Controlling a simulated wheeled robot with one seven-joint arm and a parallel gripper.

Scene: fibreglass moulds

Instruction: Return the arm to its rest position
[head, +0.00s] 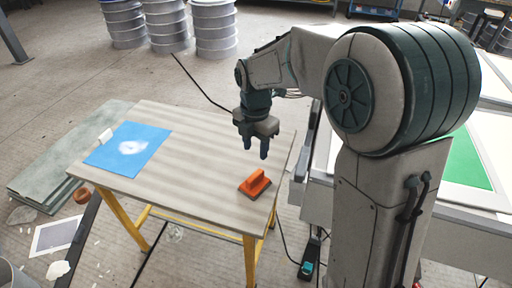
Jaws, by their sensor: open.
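My gripper (256,147) hangs with its fingers pointing down above the right part of a wooden-topped table (190,150) with yellow legs. Its two fingers are apart and nothing is between them. An orange block with a raised handle (255,183) rests on the table near its right front corner, below the gripper and apart from it. My arm reaches from the right foreground, over and down to the gripper.
A blue sheet with a white patch (128,147) lies at the table's left end. White worktops with a green panel (467,162) stand on the right. Grey drums (214,28) stand behind. Boards (50,178) and scraps lie on the floor at left. A cable crosses the floor.

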